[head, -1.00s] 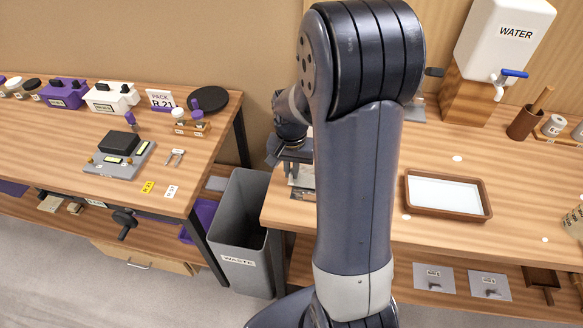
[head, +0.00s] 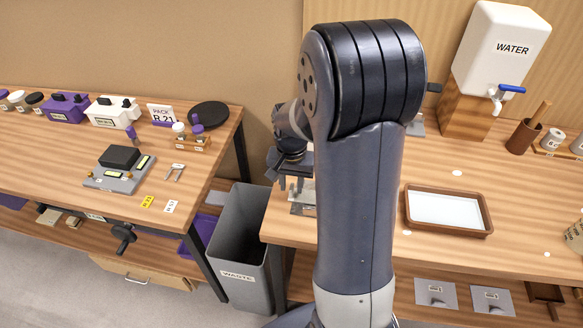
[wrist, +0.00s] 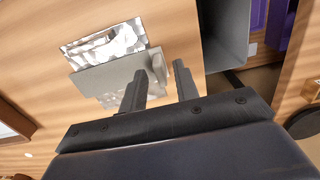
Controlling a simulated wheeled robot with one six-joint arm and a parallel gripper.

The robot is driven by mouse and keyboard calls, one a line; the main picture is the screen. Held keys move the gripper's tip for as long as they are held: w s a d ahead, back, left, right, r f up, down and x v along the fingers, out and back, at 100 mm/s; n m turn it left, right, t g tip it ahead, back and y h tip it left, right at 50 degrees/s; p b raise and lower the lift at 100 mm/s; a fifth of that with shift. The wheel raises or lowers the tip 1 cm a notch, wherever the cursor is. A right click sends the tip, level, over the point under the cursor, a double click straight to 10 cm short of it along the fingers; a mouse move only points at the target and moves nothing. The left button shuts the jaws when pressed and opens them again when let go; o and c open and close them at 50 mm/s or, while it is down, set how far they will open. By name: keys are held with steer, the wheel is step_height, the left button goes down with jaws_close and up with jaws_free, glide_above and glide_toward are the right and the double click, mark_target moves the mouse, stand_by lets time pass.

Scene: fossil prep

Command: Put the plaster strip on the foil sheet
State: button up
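The foil sheet (wrist: 118,38) is shiny and crumpled and lies on the wood bench in the wrist view. The plaster strip (wrist: 105,76), flat and pale grey, lies across the foil, whose shiny parts show on both sides of it. The strip's right end looks raised or folded near my gripper. My gripper (wrist: 160,83) is open, with its two fingers apart and nothing seen between them. It is just beside the strip's right end. In the head view my gripper (head: 290,186) is at the bench's left edge, and my arm hides much of the foil there.
A grey waste bin (head: 240,250) stands in the gap between the two benches. A brown-rimmed tray (head: 447,232) and a white water tank (head: 497,48) are on the right bench. The left bench (head: 62,150) holds a grey device (head: 122,185) and several boxes.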

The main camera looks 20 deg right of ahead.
step_height(320, 180, up, 12)
steer(key=shift+f, duration=0.25)
steer(key=shift+f, duration=0.1)
step_height(320, 180, down, 12)
steer(key=shift+r, duration=1.75)
steer(key=shift+f, duration=0.15)
